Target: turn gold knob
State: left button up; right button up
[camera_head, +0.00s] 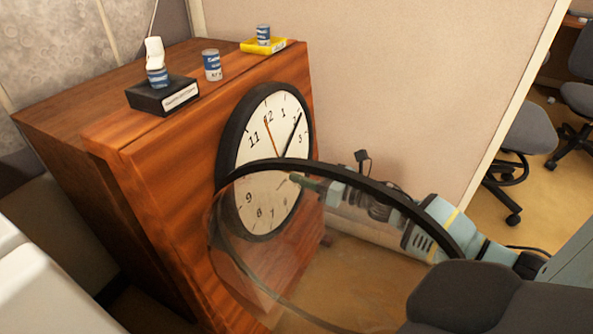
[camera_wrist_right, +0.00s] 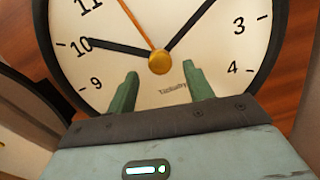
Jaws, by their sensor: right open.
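The gold knob (camera_wrist_right: 160,61) is round and sits at the centre of a white clock face (camera_wrist_right: 200,45) in the right wrist view, where the clock's hands meet. In the head view the clock (camera_head: 224,135) has a black rim and is set in the front of a wooden cabinet; I cannot make out the knob there. My right gripper (camera_wrist_right: 160,82) is open, its two green fingers pointing at the face, one on each side just below the knob, with nothing between them. It also shows in the head view (camera_head: 298,180), seen through a clear cover. My left gripper is not in view.
The clear cover with a black rim (camera_head: 405,203) stands swung open across my right arm. Cans and a black box (camera_head: 145,98) stand on the cabinet top (camera_head: 95,75). A partition wall (camera_head: 400,80) is behind; office chairs (camera_head: 530,128) stand at the right.

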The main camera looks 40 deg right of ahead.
jog(key=shift+x, duration=1.5)
jog(key=c, duration=1)
